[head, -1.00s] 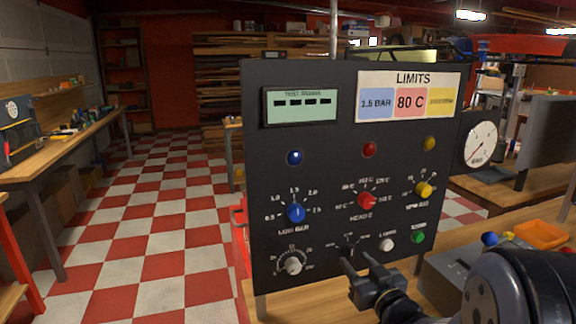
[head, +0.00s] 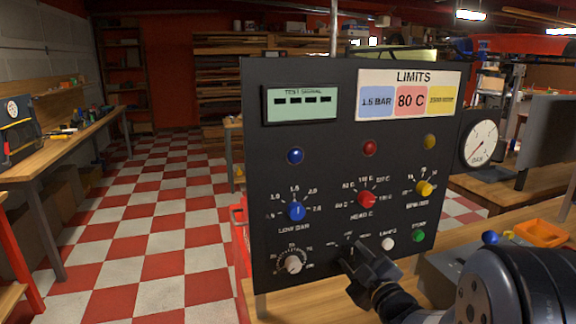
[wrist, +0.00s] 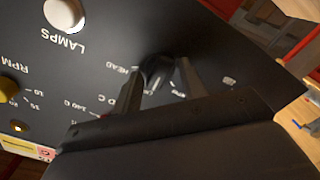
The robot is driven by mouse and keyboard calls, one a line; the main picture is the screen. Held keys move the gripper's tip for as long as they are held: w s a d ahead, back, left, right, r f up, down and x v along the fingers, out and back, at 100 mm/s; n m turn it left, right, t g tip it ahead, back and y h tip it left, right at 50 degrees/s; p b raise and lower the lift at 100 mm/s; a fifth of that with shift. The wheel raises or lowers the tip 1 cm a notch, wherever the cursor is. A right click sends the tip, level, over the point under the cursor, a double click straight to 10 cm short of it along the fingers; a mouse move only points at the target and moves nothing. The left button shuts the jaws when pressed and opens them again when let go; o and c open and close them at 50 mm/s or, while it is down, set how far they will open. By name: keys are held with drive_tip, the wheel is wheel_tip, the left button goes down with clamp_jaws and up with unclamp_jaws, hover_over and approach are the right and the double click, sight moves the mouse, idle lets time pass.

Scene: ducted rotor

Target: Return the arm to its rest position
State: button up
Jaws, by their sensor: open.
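My gripper (head: 350,258) is in front of the lower middle of a dark control panel (head: 325,180). Its fingers are apart. In the wrist view my gripper (wrist: 160,78) has one finger on each side of a black selector knob (wrist: 157,70); I cannot tell whether either finger touches it. In the head view the fingers largely hide this knob. My forearm shows at the lower right of the head view.
The panel has a blue knob (head: 296,211), a red knob (head: 367,199), a yellow knob (head: 425,188) and a white knob (head: 293,264). A white button (head: 388,243) and green button (head: 418,236) are right of my gripper. An orange bin (head: 541,233) stands farther right.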

drive_tip(key=shift+n, duration=1.2)
